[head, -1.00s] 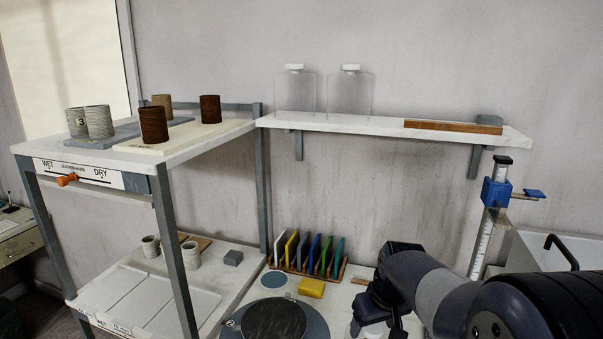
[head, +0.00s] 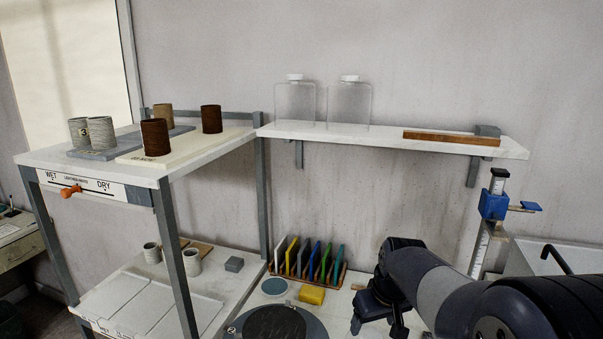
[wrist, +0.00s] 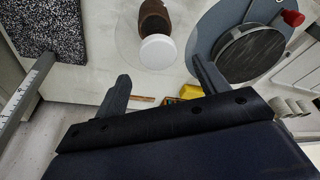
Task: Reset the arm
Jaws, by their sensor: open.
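My arm (head: 440,290) reaches in from the lower right in the head view, bent at its elbow, with the wrist end hanging down at the bottom edge. The fingertips are out of the head view. In the wrist view my gripper (wrist: 160,82) shows two dark fingers set wide apart with nothing between them. Neither is touched, as far as I can see.
A rack (head: 140,179) with brown and grey cups stands at left. A wall shelf (head: 370,136) holds two clear bottles and a wooden bar. Below are a rack of coloured slats (head: 308,262), a yellow block (head: 311,294) and the wheel (head: 275,322). A blue height gauge (head: 493,205) stands at right.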

